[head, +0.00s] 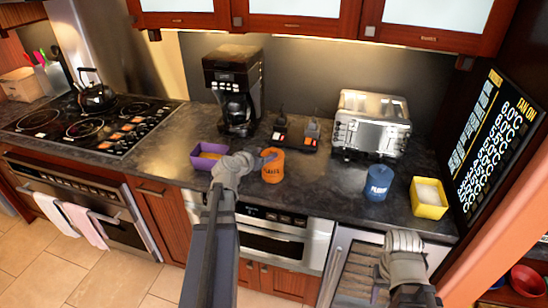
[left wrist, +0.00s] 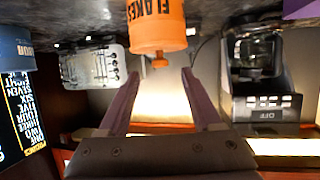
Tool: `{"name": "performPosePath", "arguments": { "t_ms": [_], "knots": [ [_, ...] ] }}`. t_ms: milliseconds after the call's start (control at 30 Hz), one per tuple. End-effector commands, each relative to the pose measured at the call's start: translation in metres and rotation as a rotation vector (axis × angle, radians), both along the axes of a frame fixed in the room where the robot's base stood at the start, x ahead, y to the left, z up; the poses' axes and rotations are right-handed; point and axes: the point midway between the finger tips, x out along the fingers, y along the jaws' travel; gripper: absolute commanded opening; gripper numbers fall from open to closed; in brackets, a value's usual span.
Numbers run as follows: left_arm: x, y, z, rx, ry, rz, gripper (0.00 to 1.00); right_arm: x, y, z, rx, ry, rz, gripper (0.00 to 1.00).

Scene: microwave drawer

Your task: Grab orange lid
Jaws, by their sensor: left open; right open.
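An orange canister (head: 272,170) with dark lettering stands on the dark counter, left of the toaster. Its orange lid (left wrist: 160,50) has a small round knob (left wrist: 160,62) and appears at the canister's lower end in the inverted left wrist view. My left gripper (head: 264,157) is open beside the canister's top in the head view. In the left wrist view its two purple fingers (left wrist: 160,76) spread on either side of the knob's line, with a gap to each side. My right gripper (head: 403,241) is low at the right, in front of the counter; its fingers are hard to make out.
A purple box (head: 207,157) sits left of the canister. A blue canister (head: 378,184) and yellow box (head: 429,198) stand to the right. A black coffee maker (head: 235,90) and silver toaster (head: 371,125) are behind. Bare counter lies between the orange and blue canisters.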

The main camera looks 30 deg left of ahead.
Motion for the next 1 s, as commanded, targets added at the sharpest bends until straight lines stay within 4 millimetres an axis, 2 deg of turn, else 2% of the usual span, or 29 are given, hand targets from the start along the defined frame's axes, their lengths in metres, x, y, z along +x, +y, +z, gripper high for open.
{"name": "performPosePath", "arguments": {
  "t_ms": [167, 467, 700, 1000],
  "knots": [
    [0.008, 0.0, -0.004, 0.001, 0.0, -0.001, 0.66, 0.0, 0.0, -0.004, 0.0, 0.0, 0.0, 0.5],
    [0.046, 0.001, -0.021, 0.001, 0.001, -0.001, 0.66, 0.0, 0.0, -0.021, 0.0, 0.0, 0.0, 0.5],
    [0.047, 0.001, -0.02, 0.0, 0.001, 0.0, 0.66, 0.0, 0.0, -0.02, 0.0, 0.0, 0.0, 0.5],
    [0.047, 0.001, -0.02, 0.0, 0.001, 0.0, 0.33, 0.0, 0.0, -0.02, 0.0, 0.0, 0.0, 0.5]
  ]
}}
